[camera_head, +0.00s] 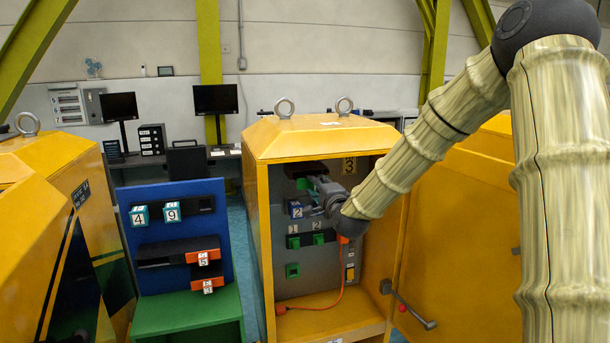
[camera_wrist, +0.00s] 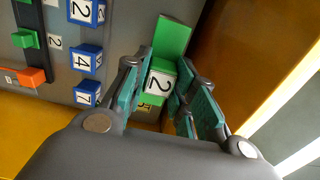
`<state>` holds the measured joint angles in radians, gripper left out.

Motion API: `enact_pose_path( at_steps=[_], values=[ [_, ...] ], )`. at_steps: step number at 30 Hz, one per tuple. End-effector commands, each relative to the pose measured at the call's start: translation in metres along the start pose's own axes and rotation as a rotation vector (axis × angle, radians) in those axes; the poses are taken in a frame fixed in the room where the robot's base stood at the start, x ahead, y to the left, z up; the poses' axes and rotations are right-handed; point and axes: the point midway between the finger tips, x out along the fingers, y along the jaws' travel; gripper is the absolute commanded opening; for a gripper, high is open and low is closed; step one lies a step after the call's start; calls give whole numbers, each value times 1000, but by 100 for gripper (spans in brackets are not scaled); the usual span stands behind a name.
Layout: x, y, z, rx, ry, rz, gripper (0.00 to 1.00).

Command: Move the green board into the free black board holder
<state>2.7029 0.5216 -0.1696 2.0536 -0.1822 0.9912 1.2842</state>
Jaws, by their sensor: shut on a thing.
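The green board (camera_wrist: 174,37), with a white label reading 2, is between the fingers of my gripper (camera_wrist: 162,78) in the wrist view. My gripper is shut on it. Another dark holder (camera_head: 306,170) is high in the cabinet, partly covered by my gripper.
The yellow cabinet (camera_head: 262,215) has side walls close around my arm, and its open door (camera_head: 455,240) stands at the right. Blue blocks (camera_wrist: 84,58) and a green block (camera_wrist: 25,39) are on the panel. An orange cable (camera_head: 318,306) hangs below. The green base (camera_head: 188,312) is bare.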

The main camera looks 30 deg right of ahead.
Motion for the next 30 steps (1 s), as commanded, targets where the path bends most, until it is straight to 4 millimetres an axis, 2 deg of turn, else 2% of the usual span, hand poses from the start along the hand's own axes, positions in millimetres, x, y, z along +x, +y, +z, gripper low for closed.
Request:
enact_pose_path(
  at_steps=[30],
  values=[
    [-46, 0, 0, 1, -1, 0, 2]
  ],
)
